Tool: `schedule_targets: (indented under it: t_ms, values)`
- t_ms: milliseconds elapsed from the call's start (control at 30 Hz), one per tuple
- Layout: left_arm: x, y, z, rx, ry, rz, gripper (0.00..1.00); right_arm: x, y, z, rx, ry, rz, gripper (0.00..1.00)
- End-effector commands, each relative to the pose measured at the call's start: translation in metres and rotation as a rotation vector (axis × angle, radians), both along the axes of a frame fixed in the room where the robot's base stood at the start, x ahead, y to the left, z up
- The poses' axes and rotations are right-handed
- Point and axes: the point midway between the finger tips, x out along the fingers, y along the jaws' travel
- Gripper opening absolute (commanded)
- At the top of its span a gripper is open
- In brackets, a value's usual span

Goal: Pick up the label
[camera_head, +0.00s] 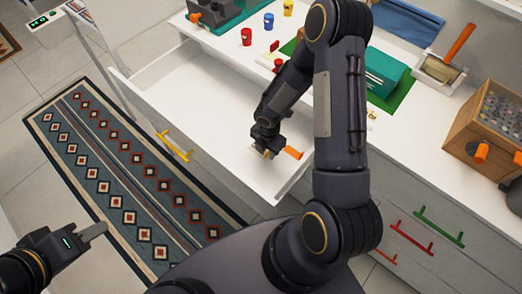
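No object is clearly readable as a label. A small orange piece (293,153) shows right beside my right gripper, at the right end of the open white drawer; it may be the label, but I cannot tell. My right gripper (267,153) points down over the drawer's right end, with a small yellowish patch at its fingertips. I cannot tell whether it is shut on anything. My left gripper (94,232) is at the lower left, above the rug and away from the drawer.
The open drawer (190,85) looks empty over its visible floor. The white counter holds red, blue and yellow cups, including a red cup (247,37), a teal box (385,72) and a wooden box (488,112). A patterned rug (130,180) lies on the floor.

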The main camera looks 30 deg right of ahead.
Motion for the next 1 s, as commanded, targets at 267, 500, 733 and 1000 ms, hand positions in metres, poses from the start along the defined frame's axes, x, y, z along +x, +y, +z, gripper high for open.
schedule_targets:
  t_ms: [267, 500, 733, 1000]
  values:
    - [0.0000, 0.0000, -0.0001, 0.000, 0.000, 0.000, 0.36, 0.0004, -0.0001, -0.0019, 0.000, -0.001, -0.001, 0.26]
    - [0.0000, 0.0000, -0.0001, 0.000, 0.000, 0.000, 0.36, 0.0004, -0.0001, -0.0017, 0.000, -0.001, -0.001, 0.00]
    - [0.0000, 0.0000, -0.0001, 0.000, 0.000, 0.000, 0.36, 0.0003, -0.0001, -0.0016, 0.000, -0.001, -0.001, 0.00]
    - [0.0000, 0.0000, 0.0007, 0.000, 0.000, 0.000, 0.36, 0.0006, -0.0002, 0.0034, 0.000, -0.002, -0.002, 0.00]
